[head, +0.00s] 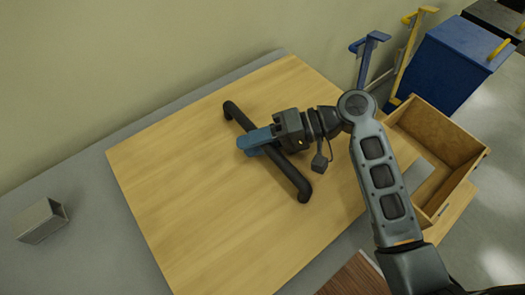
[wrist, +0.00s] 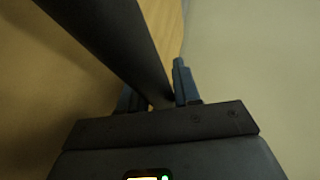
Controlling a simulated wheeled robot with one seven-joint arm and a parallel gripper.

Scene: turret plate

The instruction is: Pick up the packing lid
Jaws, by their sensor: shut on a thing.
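The packing lid (head: 190,190) appears as a wide, flat, light wooden board with a long black bar handle (head: 287,175) across its top. My gripper (head: 257,141), with blue fingers, is shut on the middle of this handle. In the wrist view, the dark handle (wrist: 115,40) runs between the blue fingers (wrist: 158,95). Wood shows beside the handle there. The fingertips are partly hidden by the handle in the wrist view. I cannot tell whether the board rests on the grey surface or is raised above it.
A grey surface (head: 85,215) runs along the wall, with a small metal block (head: 42,221) at left. An open wooden box (head: 435,145) stands right of the board. A blue bin (head: 440,70) is behind it. A dark brown slatted piece (head: 355,278) lies at the bottom.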

